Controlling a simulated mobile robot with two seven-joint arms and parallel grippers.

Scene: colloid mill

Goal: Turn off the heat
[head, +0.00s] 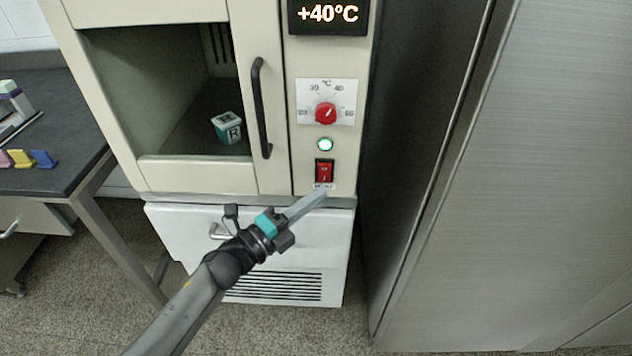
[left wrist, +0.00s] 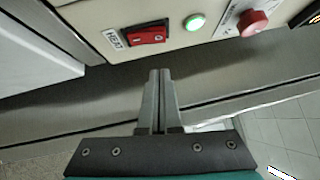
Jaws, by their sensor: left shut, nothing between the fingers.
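The red heat switch (head: 324,171) is a rocker on the front panel of the beige cabinet, with a label under it. It also shows in the left wrist view (left wrist: 147,36), beside the label "HEAT". A green-white lamp (head: 325,144) above it is lit. A red temperature knob (head: 326,113) sits on a white scale, and the display (head: 328,14) reads +40°C. My left gripper (head: 322,193) is shut and empty, its fingertips just below the switch in the head view. In the left wrist view the fingertips (left wrist: 160,72) look apart from the switch. My right gripper is not seen.
The cabinet door has a black handle (head: 259,108); a small teal and white cube (head: 227,127) lies inside. A dark bench (head: 75,150) with coloured pieces stands at left. A large grey metal panel (head: 520,180) stands close at right.

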